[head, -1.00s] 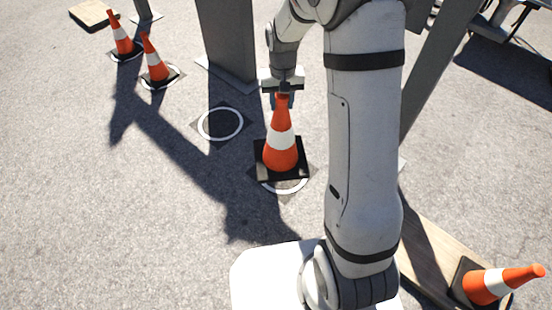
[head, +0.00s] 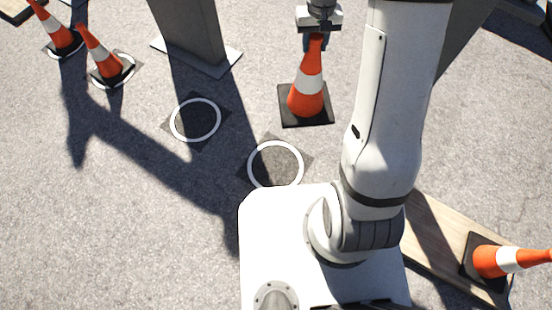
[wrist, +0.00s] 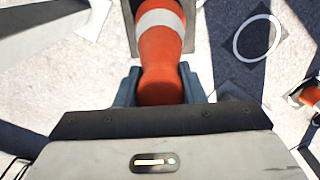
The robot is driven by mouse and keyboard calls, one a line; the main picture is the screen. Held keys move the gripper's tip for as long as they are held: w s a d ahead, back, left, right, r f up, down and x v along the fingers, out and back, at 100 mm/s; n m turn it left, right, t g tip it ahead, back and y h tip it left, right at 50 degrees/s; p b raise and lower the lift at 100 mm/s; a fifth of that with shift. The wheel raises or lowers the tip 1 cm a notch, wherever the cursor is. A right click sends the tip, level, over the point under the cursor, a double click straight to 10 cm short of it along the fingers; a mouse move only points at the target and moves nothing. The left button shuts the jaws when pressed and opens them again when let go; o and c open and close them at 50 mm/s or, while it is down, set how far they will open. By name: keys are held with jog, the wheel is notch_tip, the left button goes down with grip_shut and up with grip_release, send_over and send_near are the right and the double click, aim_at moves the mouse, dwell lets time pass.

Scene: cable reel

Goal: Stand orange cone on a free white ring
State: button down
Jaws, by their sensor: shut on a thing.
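My gripper (head: 317,42) is shut on the top of an orange cone (head: 307,97) with a white band and a black square base. The cone hangs upright, apart from the rings in the head view; its height above the ground is hard to tell. The wrist view shows the cone (wrist: 162,50) between my fingers. Two free white rings on dark square mats lie on the ground: one nearer (head: 275,164) and one to its left (head: 195,120). Two more cones stand on rings at the upper left, one farther (head: 60,36) and one nearer (head: 104,60).
A grey post (head: 190,35) on a flat foot plate stands behind the left free ring. Open asphalt lies to the left.

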jog(key=shift+w, duration=0.15)
jog(key=shift+a+f+n, duration=0.2)
jog(key=shift+f+n, duration=0.2)
jog(key=s+a+f+n+b, duration=0.1)
jog(key=s+a+f+n, duration=0.5)
jog(key=f+n, duration=0.6)
jog(key=s+a+f+n+b, duration=0.1)
jog(key=s+a+f+n, duration=0.5)
jog(key=n, duration=0.9)
notch_tip(320, 180, down, 11)
jog(key=b, duration=0.3)
jog(key=shift+w+d+b, duration=0.15)
jog(key=shift+d+b, duration=0.2)
jog(key=shift+r, duration=0.1)
